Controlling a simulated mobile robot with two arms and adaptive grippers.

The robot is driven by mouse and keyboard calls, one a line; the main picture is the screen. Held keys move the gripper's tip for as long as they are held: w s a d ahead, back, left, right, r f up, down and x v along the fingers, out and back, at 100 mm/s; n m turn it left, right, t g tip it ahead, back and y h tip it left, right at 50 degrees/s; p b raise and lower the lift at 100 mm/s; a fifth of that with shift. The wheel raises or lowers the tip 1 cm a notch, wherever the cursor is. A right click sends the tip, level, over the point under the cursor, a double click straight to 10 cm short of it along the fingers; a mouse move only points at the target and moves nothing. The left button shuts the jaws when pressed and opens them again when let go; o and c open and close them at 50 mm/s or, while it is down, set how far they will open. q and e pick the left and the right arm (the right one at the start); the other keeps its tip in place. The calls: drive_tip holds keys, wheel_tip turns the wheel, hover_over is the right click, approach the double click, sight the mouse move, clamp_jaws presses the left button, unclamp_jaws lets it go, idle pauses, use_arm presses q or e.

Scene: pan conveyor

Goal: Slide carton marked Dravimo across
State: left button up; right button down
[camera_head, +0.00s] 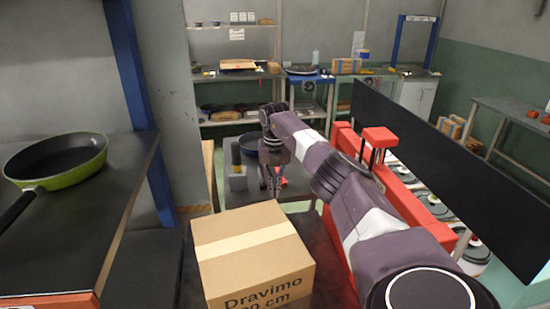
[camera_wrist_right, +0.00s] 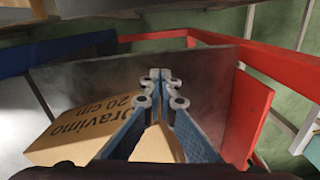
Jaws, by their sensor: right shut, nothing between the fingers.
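The carton marked Dravimo (camera_head: 240,240) is a closed brown box with a pale tape strip along its top. It sits on a dark surface at the bottom middle of the head view, its lettering on the near side. It also shows at the left of the right wrist view (camera_wrist_right: 62,148), with "Dravimo 20 cm" readable. My right gripper (camera_head: 271,188) points down just beyond the carton's far edge. In the wrist view its blue fingers (camera_wrist_right: 160,76) are together with nothing between the tips. I cannot tell whether they touch the carton. My left gripper is out of view.
A green pan (camera_head: 62,160) rests on a dark shelf (camera_head: 130,175) at the left. A red frame (camera_head: 345,250) runs along the carton's right side. A black panel (camera_head: 440,175) stands at the right.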

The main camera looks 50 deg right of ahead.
sight(275, 206)
wheel_tip(275, 206, down, 4)
drive_tip(key=shift+r+p, duration=0.25)
drive_tip(key=shift+p, duration=0.05)
drive_tip(key=shift+s+a+r+p, duration=0.15)
drive_tip(key=shift+s+a+p, duration=1.05)
drive_tip(key=shift+s+a, duration=0.05)
drive_tip(key=shift+a, duration=0.15)
